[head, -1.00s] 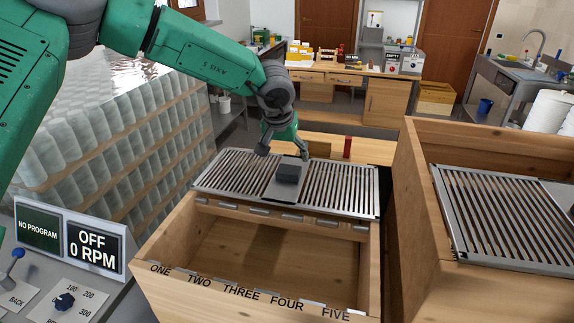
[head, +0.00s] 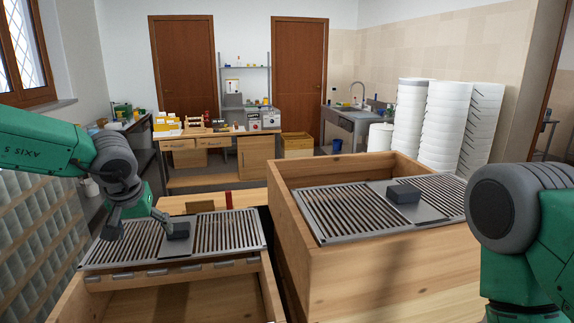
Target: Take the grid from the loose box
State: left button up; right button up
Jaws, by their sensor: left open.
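A grey slatted metal grid (head: 228,232) lies across the left wooden box (head: 262,287), with a dark block (head: 178,231) on its middle plate. A second, similar grid (head: 340,213) lies on top of the right wooden box (head: 345,270), with a dark block (head: 403,194) on its plate. Which box is the loose one cannot be told from the view. My left gripper (head: 139,222) is open and empty, just above the left grid. One finger is close to the block; I cannot tell whether it touches. My right arm shows at the right edge, but its gripper is out of view.
The right box stands taller, close beside the left one. White round stacks (head: 425,125) stand behind it at the right. A wooden workbench (head: 205,146) and a sink (head: 352,118) are farther back. Open floor is hard to see nearby.

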aim_at(428, 201)
jog(key=k, duration=1.1)
